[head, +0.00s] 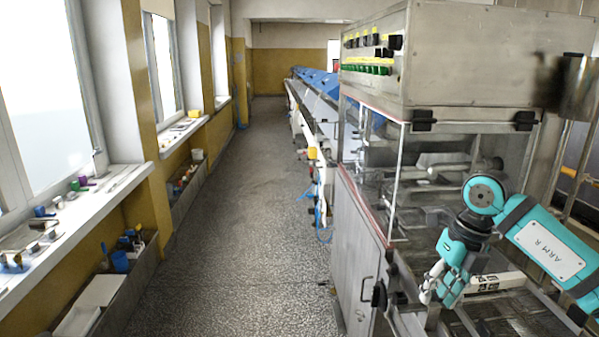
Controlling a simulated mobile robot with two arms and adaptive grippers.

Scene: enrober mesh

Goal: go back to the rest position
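My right arm, teal and labelled "ARM R", comes in from the right edge and bends down at its elbow. My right gripper (428,291) is at the arm's low end, in front of the enrober machine (470,55) and near its mesh belt (510,317). The gripper is small and partly covered by the wrist, so I cannot tell if its fingers are open. My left gripper is not in view.
The machine's metal door (357,245) and clear guard panel stand left of my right arm. A long conveyor (313,100) runs back behind it. The speckled floor aisle (235,220) is clear. A windowsill (85,205) with small items lines the left wall.

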